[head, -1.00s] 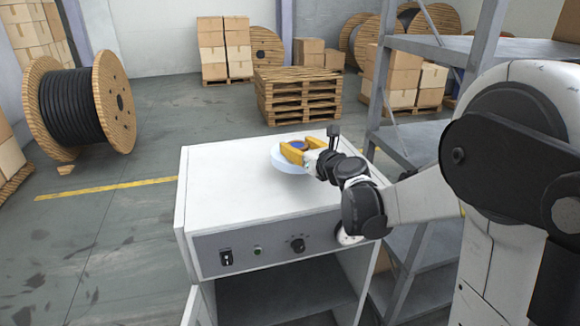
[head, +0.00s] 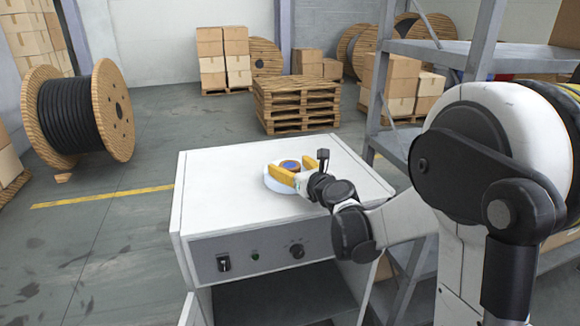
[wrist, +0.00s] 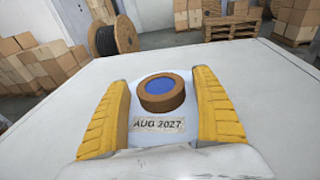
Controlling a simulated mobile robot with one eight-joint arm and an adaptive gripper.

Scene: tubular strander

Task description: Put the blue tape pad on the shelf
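The blue tape pad (wrist: 162,85) is a round brown roll with a blue centre. It shows in the head view (head: 290,165) on the white cabinet top. A pale round disc (head: 273,187) lies under or around it, and the wrist view shows a label reading "AUG 2027" (wrist: 158,125) in front of the roll. My gripper (wrist: 160,78) has its two yellow fingers on either side of the roll, with visible gaps, so it is open. In the head view my gripper (head: 295,173) reaches in from the right, low over the disc. The grey metal shelf (head: 425,50) stands at the right, partly hidden by my arm.
The white cabinet top (head: 215,190) is otherwise clear, with a switch panel (head: 260,255) on its front. Pallets (head: 297,105), cardboard boxes (head: 222,55) and a cable reel (head: 77,110) stand on the floor behind. Shelf posts stand close to my arm.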

